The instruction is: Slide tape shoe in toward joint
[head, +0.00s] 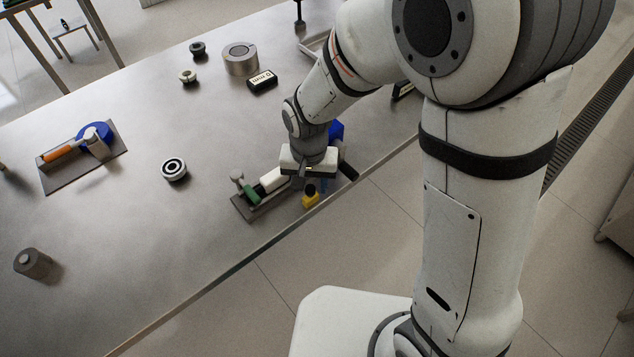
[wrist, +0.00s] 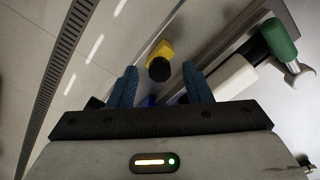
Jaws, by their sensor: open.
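A small yellow block with a black knob (head: 310,200), which looks like the tape shoe, sits at the front side of a flat fixture plate (head: 240,208). It also shows in the wrist view (wrist: 159,50), ahead of and between my fingertips, apart from both. My gripper (head: 314,184) is open over the fixture, its blue fingers (wrist: 161,76) spread and empty. A white cylinder (head: 273,179) and a green piece (head: 251,195) lie in line on the fixture, left of my gripper. My gripper hides the middle of the fixture, so I cannot see the joint.
A second fixture (head: 60,181) with a blue disc and orange handle lies at the left. The table's front edge is close to the fixture.

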